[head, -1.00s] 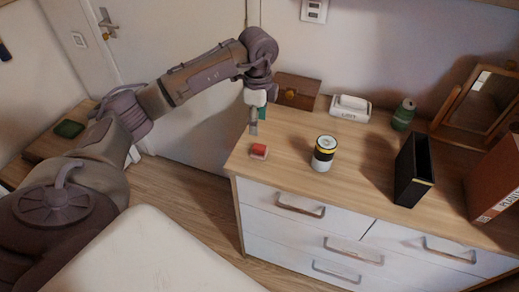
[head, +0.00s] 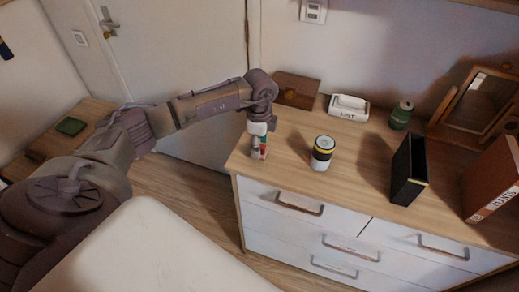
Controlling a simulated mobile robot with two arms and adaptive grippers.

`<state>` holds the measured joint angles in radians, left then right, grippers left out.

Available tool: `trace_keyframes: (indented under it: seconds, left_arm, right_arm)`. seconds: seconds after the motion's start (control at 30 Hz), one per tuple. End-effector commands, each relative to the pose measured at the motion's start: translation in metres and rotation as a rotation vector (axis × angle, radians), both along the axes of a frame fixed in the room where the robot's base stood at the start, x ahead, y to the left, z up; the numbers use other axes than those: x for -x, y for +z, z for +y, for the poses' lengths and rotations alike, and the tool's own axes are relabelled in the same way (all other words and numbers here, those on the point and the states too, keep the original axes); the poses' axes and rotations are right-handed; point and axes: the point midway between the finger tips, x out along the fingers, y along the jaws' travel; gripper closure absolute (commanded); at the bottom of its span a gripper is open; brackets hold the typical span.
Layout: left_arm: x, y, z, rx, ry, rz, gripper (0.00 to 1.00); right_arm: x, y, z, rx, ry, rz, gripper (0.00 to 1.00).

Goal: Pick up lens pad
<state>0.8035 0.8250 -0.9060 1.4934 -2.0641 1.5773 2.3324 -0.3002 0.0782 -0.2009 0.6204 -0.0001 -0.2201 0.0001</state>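A small red block with a pale edge (head: 263,153), which looks like the lens pad, lies on the wooden top of the dresser near its left front corner. My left gripper (head: 258,154) points straight down over it, with its fingertips at the block's level. The fingers hide much of the block. I cannot tell whether they touch it or how far apart they are. A bit of green shows beside the fingers. My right gripper is not in view.
A brown box (head: 297,90), a white lettered case (head: 348,107) and a green can (head: 401,115) stand behind. A black upright holder (head: 408,170) and a mirror (head: 487,100) are further right.

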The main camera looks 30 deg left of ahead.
Motion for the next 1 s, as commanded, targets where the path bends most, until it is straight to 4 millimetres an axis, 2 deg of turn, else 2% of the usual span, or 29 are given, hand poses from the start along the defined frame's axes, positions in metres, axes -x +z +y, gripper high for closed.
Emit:
trace_keyframes:
  seconds: [0.03, 0.07, 0.3, 0.67, 0.83, 0.97, 1.0]
  left_arm:
    - [0.0, 0.0, 0.0, 0.0, 0.0, 0.0, 0.52]
    - [0.0, 0.0, 0.0, 0.0, 0.0, 0.0, 0.57]
    - [0.0, 0.001, 0.0, 0.001, -0.001, 0.0, 0.97]
    - [0.0, 0.004, 0.0, 0.001, -0.001, -0.001, 0.98]
    - [-0.001, 0.02, 0.0, 0.001, -0.002, -0.004, 0.98]
    - [-0.001, 0.042, -0.001, 0.001, -0.002, -0.005, 0.98]
    - [-0.004, 0.046, -0.013, 0.004, -0.007, -0.005, 0.98]
  right_arm:
    - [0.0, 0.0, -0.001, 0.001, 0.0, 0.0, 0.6]
    - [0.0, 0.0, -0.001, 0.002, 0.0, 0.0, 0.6]
    - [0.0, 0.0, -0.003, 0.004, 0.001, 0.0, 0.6]
    - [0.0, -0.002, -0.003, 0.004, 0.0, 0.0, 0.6]
    - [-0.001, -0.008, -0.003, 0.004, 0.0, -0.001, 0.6]
    - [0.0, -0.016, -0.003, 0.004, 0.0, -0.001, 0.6]
    - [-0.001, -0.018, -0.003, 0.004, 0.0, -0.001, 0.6]
